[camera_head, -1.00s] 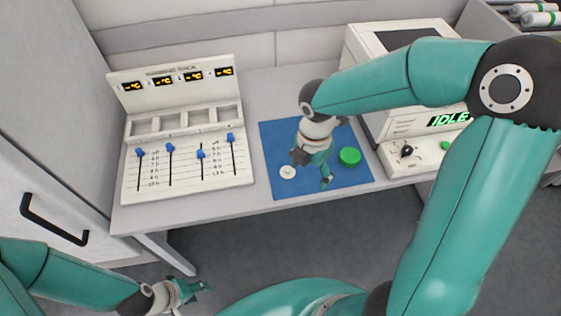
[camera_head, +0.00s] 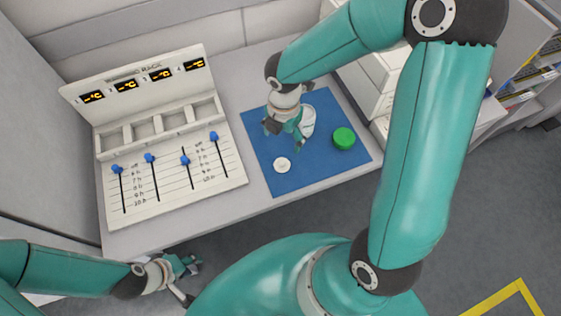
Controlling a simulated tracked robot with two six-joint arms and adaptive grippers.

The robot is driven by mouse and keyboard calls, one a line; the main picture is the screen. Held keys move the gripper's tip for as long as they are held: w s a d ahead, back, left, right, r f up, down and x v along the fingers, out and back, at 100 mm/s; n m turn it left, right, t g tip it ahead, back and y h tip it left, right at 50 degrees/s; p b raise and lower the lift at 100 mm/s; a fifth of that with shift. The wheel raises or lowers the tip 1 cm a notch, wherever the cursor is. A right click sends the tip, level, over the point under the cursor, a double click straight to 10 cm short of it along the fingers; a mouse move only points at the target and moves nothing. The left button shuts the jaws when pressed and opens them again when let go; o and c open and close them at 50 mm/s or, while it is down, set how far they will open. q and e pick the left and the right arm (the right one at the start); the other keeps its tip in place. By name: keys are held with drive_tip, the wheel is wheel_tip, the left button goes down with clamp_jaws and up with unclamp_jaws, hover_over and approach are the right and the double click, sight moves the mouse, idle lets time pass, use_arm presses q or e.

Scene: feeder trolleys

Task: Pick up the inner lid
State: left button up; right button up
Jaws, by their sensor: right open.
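The inner lid is likely the small white disc (camera_head: 282,165) lying flat on the blue mat (camera_head: 305,178). A green round lid (camera_head: 344,138) lies on the mat to its right. A white container (camera_head: 309,121) stands behind my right gripper, which partly hides it. My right gripper (camera_head: 284,138) points down over the mat, open, just behind the white disc; I see nothing between its fingers. Whether it touches the container is unclear. My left gripper (camera_head: 191,264) is low in front of the table, away from the mat; its fingers are too small to read.
A white panel with blue sliders (camera_head: 180,175) and display screens stands left of the mat. A white machine (camera_head: 375,80) stands to the right, partly hidden by my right arm. The table's front edge (camera_head: 215,213) is clear.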

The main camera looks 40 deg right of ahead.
hover_over(282, 163)
drive_tip(key=f, duration=0.5)
drive_tip(key=shift+w+d+f+b, duration=0.3)
drive_tip(key=shift+w+b, duration=0.05)
drive_tip(key=shift+s+a+f+b, duration=0.15)
drive_tip(key=shift+f+b, duration=0.15)
drive_tip(key=shift+f, duration=1.3)
drive_tip(key=shift+s+a+f+b, duration=0.1)
drive_tip(key=shift+f+b, duration=0.15)
drive_tip(key=shift+f, duration=1.35)
drive_tip(key=shift+s, duration=0.1)
drive_tip(key=c, duration=1.5)
